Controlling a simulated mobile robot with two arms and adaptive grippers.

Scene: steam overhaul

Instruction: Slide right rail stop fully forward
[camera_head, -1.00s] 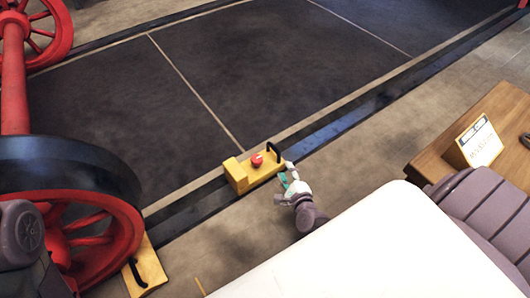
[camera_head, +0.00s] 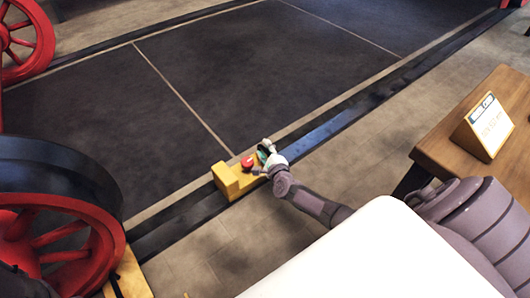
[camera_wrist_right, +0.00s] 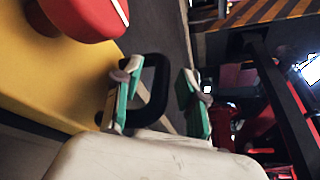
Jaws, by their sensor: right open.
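The yellow rail stop (camera_head: 226,183) with a red knob (camera_head: 248,162) sits on the dark rail in the middle of the head view. In the wrist view its yellow body (camera_wrist_right: 50,75) and red knob (camera_wrist_right: 85,15) fill the upper left. My right gripper (camera_head: 266,153) is at the stop's handle end and covers the handle in the head view. In the wrist view the black loop handle (camera_wrist_right: 158,85) stands between the two green-padded fingers (camera_wrist_right: 158,103), which are open; contact is hard to tell. My left gripper is not in view.
The dark rail (camera_head: 345,122) runs clear up to the right beyond the stop. A red wheel (camera_head: 60,235) stands at lower left by another yellow block (camera_head: 132,278) with a black handle. A wooden table (camera_head: 455,150) with a sign (camera_head: 486,126) is at right.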

